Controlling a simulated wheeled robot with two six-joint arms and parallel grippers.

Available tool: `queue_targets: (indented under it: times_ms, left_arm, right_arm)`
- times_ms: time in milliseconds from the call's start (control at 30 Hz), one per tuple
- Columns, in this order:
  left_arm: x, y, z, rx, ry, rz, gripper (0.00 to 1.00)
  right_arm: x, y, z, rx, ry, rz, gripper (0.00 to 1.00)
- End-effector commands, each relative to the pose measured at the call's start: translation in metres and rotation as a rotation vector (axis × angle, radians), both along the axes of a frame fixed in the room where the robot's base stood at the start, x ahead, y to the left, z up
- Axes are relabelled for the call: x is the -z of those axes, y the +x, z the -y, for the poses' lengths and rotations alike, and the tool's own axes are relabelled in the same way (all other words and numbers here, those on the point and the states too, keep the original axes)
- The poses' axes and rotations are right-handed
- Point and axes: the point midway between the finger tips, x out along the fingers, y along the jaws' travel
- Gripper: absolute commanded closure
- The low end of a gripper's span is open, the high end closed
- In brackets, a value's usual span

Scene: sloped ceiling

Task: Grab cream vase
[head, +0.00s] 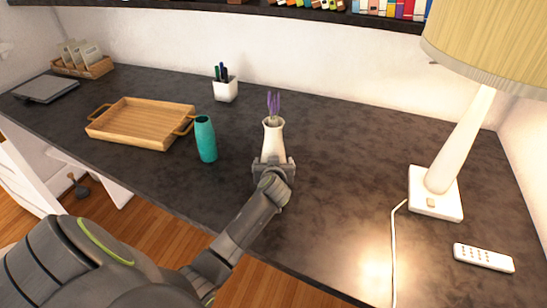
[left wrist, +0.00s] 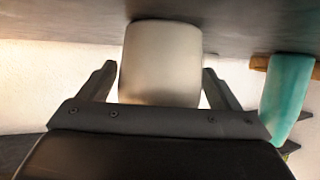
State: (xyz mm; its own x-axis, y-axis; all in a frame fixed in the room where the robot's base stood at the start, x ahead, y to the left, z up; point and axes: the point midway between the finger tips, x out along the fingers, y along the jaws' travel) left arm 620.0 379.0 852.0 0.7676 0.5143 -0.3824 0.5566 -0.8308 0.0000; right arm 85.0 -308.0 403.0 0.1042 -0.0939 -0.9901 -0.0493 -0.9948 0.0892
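The cream vase (head: 273,142) stands upright on the dark desk, with purple flowers in its top. My left gripper (head: 273,166) is at the vase's lower part, reaching in from the front. In the left wrist view the vase (left wrist: 161,62) fills the space between the two fingers (left wrist: 161,75). A finger stands on each side, with narrow gaps showing beside the vase, so the gripper looks open around it. The vase's lower front is hidden by the gripper in the head view. My right gripper is not in view.
A teal vase (head: 206,139) stands left of the cream vase; it also shows in the left wrist view (left wrist: 287,97). A wooden tray (head: 140,122), a white pen cup (head: 225,91), a lamp (head: 455,150) with a cord and a white remote (head: 483,257) are on the desk (head: 340,190).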

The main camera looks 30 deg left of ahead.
Motion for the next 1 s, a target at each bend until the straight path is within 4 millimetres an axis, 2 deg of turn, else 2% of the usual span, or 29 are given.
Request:
queue_targets:
  times_ms: [67,400,633,733,1000]
  left_arm:
    - [0.000,0.000,0.000,0.000,0.000,0.000,0.26]
    - [0.000,0.000,0.000,0.000,0.000,0.000,0.70]
    - [-0.003,0.001,0.000,0.001,0.001,0.004,0.70]
    - [-0.011,0.001,0.000,0.001,0.001,0.008,0.70]
    - [-0.062,0.001,0.000,0.002,0.002,0.010,0.70]
  right_arm:
    - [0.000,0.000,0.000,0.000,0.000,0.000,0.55]
    - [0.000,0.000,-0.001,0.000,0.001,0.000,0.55]
    - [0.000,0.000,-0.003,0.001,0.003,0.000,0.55]
    - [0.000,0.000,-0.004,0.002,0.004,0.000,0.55]
    - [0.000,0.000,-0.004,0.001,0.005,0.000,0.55]
